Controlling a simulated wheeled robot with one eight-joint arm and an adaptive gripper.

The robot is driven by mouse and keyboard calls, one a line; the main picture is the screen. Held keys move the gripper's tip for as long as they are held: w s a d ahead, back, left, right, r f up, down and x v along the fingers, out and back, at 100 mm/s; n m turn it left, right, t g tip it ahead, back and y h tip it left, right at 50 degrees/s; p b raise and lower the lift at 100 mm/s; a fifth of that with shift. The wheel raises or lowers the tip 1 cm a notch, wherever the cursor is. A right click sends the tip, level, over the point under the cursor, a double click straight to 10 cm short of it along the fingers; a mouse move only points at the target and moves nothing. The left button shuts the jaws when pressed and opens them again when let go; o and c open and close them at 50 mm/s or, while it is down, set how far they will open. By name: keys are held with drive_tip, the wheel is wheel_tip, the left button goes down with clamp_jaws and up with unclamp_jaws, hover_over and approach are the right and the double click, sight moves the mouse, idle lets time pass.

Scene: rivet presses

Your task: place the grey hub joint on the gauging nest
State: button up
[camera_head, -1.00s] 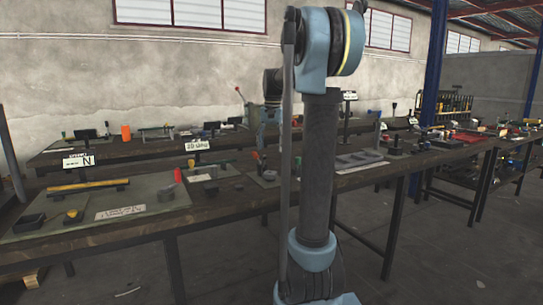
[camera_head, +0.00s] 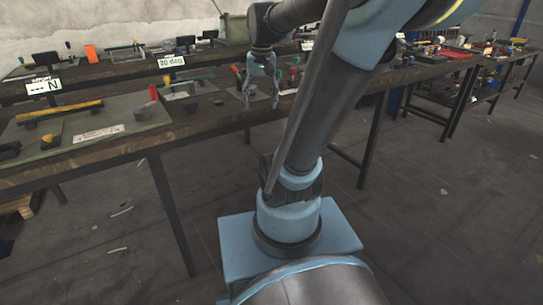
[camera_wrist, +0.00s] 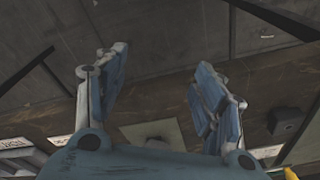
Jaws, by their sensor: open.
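My gripper (camera_head: 262,98) is open above the front edge of the near bench, with its fingers pointing down. In the wrist view my gripper (camera_wrist: 160,90) has its two fingers wide apart with nothing held between them. I cannot tell for sure which part is the grey hub joint. Small dark grey round parts stand on the bench to the left of the gripper, one on the green mat (camera_head: 145,112) and another on a light plate (camera_head: 190,106). I cannot make out the gauging nest with certainty.
The near bench (camera_head: 110,150) carries a yellow bar (camera_head: 60,109), a red upright piece (camera_head: 153,92), a white label and a "20 deg" sign (camera_head: 171,62). A second bench stands behind. The floor (camera_head: 120,250) in front is mostly clear.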

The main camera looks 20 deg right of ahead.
drive_tip(key=s+f+n, duration=0.2)
drive_tip(key=s+f, duration=1.1)
drive_tip(key=f, duration=0.1)
drive_tip(key=shift+d+f+t, duration=0.25)
drive_tip(key=shift+d+t, duration=0.05)
drive_tip(key=shift+t, duration=0.1)
drive_tip(key=shift+s, duration=0.1)
drive_tip(key=shift+w+f, duration=0.2)
drive_tip(key=shift+w, duration=0.2)
drive_tip(key=shift+c, duration=0.6)
